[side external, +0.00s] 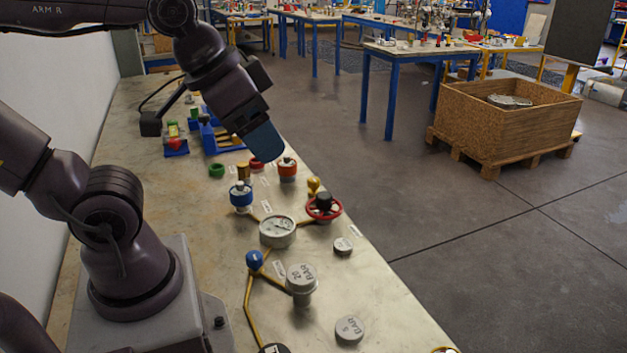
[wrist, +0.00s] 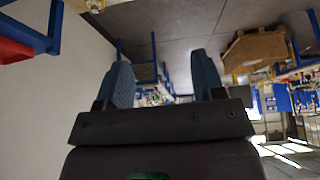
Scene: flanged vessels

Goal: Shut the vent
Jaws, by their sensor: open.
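My gripper (side external: 265,143) hangs over the bench in the side view, tilted down and to the right. In the wrist view my gripper (wrist: 164,80) has its two blue fingers apart, with nothing between them. Below the fingertips in the side view stands an orange-red fitting (side external: 287,170). Nearby are a blue-capped fitting (side external: 241,196), a red handwheel (side external: 323,207) with a dark hub, a small brass fitting (side external: 313,186) and a blue knob (side external: 254,260) on a brass pipe. Small white labels lie beside them, too small to read, so I cannot tell which one is the vent.
A round gauge (side external: 277,231) and a grey vessel (side external: 301,282) marked BAR stand nearer on the bench (side external: 395,300). Loose grey discs (side external: 350,330) lie to the right.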

